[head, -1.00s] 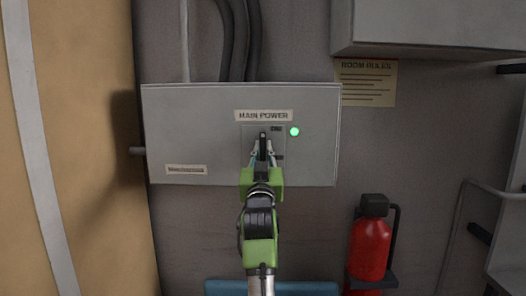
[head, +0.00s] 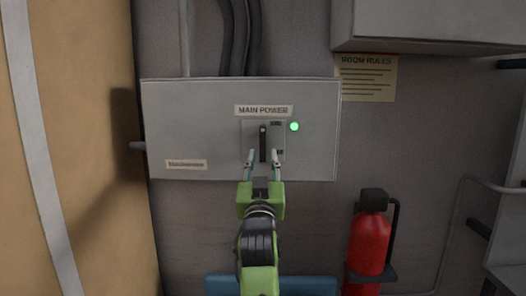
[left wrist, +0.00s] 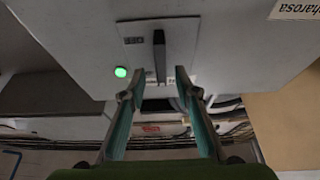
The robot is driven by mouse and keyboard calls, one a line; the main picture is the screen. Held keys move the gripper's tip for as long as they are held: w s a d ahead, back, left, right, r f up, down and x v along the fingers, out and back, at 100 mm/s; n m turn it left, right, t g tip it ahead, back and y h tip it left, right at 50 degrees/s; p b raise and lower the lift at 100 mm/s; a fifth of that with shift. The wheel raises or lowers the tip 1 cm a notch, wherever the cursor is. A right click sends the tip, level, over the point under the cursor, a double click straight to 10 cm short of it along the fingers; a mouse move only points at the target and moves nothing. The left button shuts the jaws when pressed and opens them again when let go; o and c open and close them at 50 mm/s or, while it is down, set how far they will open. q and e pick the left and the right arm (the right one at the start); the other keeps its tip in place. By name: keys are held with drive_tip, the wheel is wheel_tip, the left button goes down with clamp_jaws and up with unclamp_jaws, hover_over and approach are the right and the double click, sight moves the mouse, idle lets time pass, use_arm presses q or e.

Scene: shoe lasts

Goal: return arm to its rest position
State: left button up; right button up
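My left gripper (head: 263,160) is open and empty in front of the main power box (head: 205,130), just below its black switch lever (head: 263,143). The lever stands upright on its plate. In the left wrist view the lever (left wrist: 159,55) shows beyond and between the two spread fingertips (left wrist: 159,82), seemingly clear of them. A lit green lamp (head: 294,126) is beside the switch plate; it also shows in the left wrist view (left wrist: 121,72). My right gripper is in neither view.
A red fire extinguisher (head: 369,240) hangs on the wall at lower right. A grey cabinet (head: 430,25) juts out at upper right, above a room rules sheet (head: 366,80). A blue object (head: 310,286) is at the bottom. Bare wall lies between box and extinguisher.

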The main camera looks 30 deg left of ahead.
use_arm(q)
drive_tip(key=shift+s+d+f, duration=0.25)
drive_tip(key=shift+s, duration=0.15)
